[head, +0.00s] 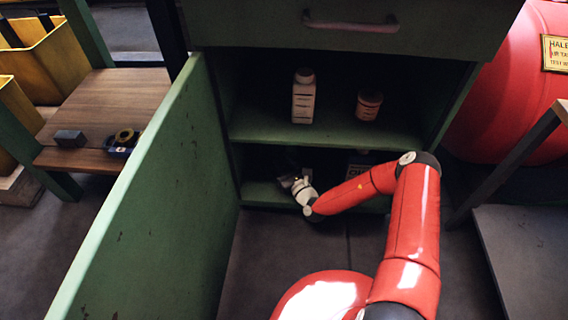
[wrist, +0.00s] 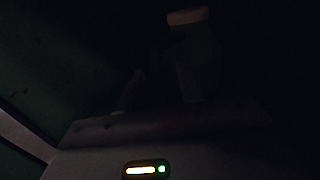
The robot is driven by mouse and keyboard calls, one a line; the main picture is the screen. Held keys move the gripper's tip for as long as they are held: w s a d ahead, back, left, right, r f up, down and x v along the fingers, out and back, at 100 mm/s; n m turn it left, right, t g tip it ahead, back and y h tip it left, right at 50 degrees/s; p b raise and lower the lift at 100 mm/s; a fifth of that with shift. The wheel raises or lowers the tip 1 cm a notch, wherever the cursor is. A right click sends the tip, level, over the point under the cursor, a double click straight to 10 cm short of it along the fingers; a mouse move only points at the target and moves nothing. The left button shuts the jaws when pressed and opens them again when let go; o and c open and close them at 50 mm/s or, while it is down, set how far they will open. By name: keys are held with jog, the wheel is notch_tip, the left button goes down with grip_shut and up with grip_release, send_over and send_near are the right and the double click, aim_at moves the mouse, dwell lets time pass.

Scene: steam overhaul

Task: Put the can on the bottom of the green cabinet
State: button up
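The green cabinet (head: 213,175) stands with its door swung open to the left. My gripper (head: 289,180) reaches into its dark lower compartment, just above the bottom panel (head: 262,193). In the wrist view two dim shapes stick out from my gripper body (wrist: 195,158); one ends in a tan tip or cap (wrist: 188,16). It is too dark to tell finger from held object, so I cannot tell whether a can is there. A small reddish jar or can (head: 369,106) with a pale label stands upright on the upper shelf, apart from my gripper.
A white bottle (head: 304,97) stands on the upper shelf (head: 330,132). A dark item with a yellowish label (head: 358,168) shows partly behind my arm in the lower compartment. A closed drawer (head: 350,24) is above. A red tank (head: 500,110) is right, a wooden bench (head: 105,105) left.

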jog(key=shift+r, duration=0.15)
jog(key=p+v, duration=0.2)
jog(key=v, duration=1)
